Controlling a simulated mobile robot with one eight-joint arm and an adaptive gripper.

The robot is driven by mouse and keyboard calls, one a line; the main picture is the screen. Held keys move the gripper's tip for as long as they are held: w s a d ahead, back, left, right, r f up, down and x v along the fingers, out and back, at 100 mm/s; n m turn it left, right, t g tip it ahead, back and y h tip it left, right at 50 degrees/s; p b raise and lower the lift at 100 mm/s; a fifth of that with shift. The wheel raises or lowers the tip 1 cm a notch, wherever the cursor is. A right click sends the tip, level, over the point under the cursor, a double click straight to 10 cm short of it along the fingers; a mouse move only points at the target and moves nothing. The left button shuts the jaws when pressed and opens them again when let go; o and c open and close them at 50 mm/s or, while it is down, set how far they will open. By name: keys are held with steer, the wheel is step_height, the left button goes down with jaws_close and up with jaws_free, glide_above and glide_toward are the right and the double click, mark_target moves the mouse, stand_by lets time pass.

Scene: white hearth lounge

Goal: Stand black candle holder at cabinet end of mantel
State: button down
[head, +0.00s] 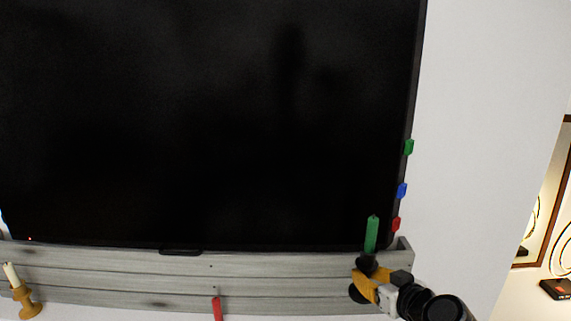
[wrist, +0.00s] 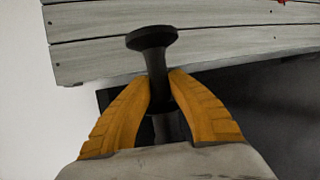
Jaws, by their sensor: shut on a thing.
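The black candle holder (head: 357,294) carries a green candle (head: 371,235) and is roughly upright at the right end of the grey plank mantel (head: 110,278). My gripper (head: 366,281), with orange fingers, is shut on the holder's stem. In the wrist view the gripper (wrist: 161,82) closes on the stem from both sides, and the holder's wide dark disc (wrist: 152,37) overlaps the mantel planks (wrist: 90,62). I cannot tell whether the base touches the mantel. No cabinet is recognisable in either view.
A large black screen (head: 200,120) rises behind the mantel, with small green, blue and red tabs on its right edge. A yellow holder with a pale candle (head: 23,295) stands far left. A red object (head: 217,308) is at front centre. White wall lies right.

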steer(key=shift+d+r, duration=0.25)
steer(key=shift+d, duration=0.2)
steer(key=shift+a, duration=0.25)
steer(key=shift+d, duration=0.1)
